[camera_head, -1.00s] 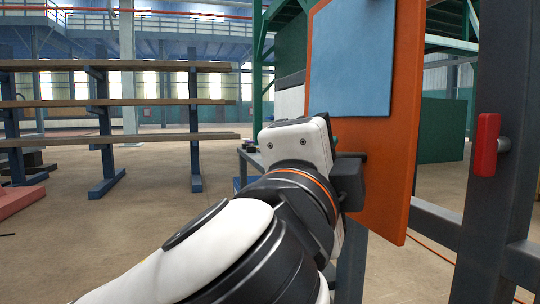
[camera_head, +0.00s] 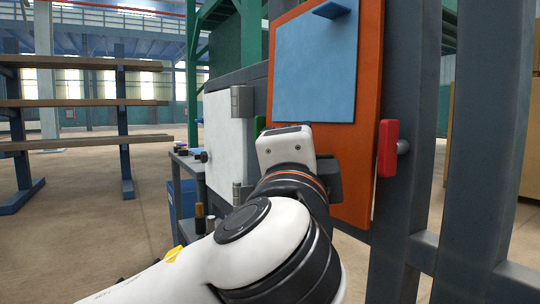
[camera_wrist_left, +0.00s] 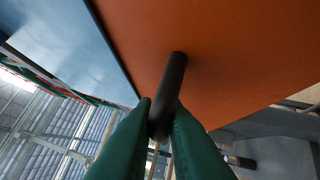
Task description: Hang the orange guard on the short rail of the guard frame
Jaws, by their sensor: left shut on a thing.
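The orange guard (camera_head: 352,190), a flat upright panel with a blue sheet (camera_head: 316,75) on its face, fills the upper middle of the head view. My left gripper (camera_head: 326,178) is at its lower part. In the left wrist view the green fingers of my left gripper (camera_wrist_left: 158,135) are closed on the dark bar handle (camera_wrist_left: 174,80) of the orange guard (camera_wrist_left: 215,50). The dark grey guard frame (camera_head: 405,90) stands close behind and right of the guard; I cannot tell if they touch. The guard's top edge and the short rail cannot be made out. My right gripper is out of view.
A red handle (camera_head: 388,148) sticks out beside the guard's right edge. A white cabinet (camera_head: 229,135) and a small table (camera_head: 185,160) stand left of the guard. A wooden-shelved rack (camera_head: 85,102) is at far left. The floor (camera_head: 90,230) at left is open.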

